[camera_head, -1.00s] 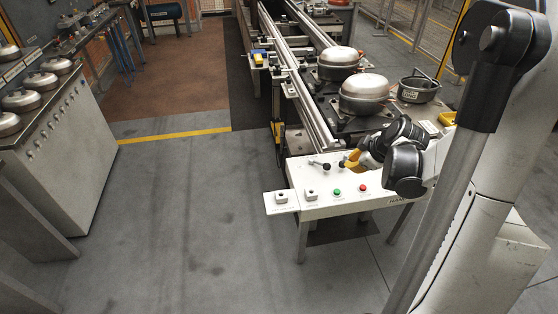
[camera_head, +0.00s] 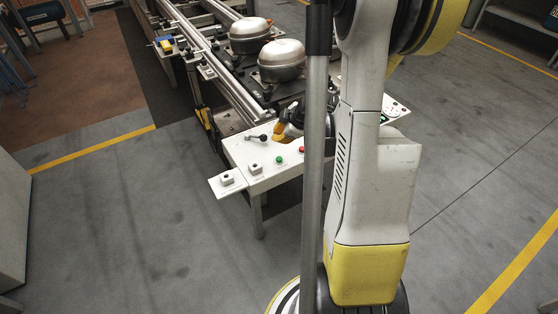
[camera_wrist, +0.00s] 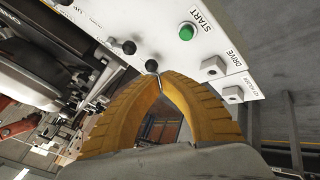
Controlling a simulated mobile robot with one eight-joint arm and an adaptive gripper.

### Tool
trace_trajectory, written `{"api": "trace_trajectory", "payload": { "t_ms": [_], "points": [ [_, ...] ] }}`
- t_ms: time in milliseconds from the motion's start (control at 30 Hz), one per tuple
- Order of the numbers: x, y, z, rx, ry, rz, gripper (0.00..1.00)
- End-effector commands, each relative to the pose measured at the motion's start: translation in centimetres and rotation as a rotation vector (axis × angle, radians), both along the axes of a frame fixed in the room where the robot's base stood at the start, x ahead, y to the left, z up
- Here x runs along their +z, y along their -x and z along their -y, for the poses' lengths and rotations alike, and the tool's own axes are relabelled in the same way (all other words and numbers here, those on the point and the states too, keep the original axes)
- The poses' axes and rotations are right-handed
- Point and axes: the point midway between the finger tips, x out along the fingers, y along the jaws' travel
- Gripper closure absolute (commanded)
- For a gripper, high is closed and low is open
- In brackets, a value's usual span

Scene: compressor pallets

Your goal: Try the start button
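The green start button (camera_head: 279,160) sits on the white control panel (camera_head: 240,186). In the wrist view the button (camera_wrist: 186,31) has the printed word START beside it. My gripper (camera_head: 278,132) is at the panel's back edge, behind and apart from the button. In the wrist view its yellow fingers (camera_wrist: 153,74) come together around the thin metal stem of a black-knobbed lever (camera_wrist: 151,65). A second black-knobbed lever (camera_wrist: 128,47) stands beside it, outside the fingers. My arm and column hide part of the panel in the head view.
A red button (camera_head: 302,149) is partly beside my column. Two silver compressors (camera_head: 282,62) stand on the conveyor (camera_head: 212,66) behind. The grey floor at left is open.

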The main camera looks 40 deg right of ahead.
Motion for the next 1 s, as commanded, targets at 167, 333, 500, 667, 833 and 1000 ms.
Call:
{"api": "trace_trajectory", "payload": {
  "t_ms": [167,333,500,667,833,1000],
  "points": [
    [-3.1,0.0,0.0,0.0,-0.001,0.001,1.0],
    [-5.5,0.0,0.0,0.0,0.0,0.0,1.0],
    [-6.7,0.0,0.0,0.0,0.0,0.0,1.0],
    [-6.8,0.0,0.0,0.0,0.001,-0.001,1.0],
    [-6.7,0.0,0.0,0.0,0.001,-0.001,1.0],
    [-6.7,0.0,0.0,0.0,0.001,-0.001,1.0]
  ]
}}
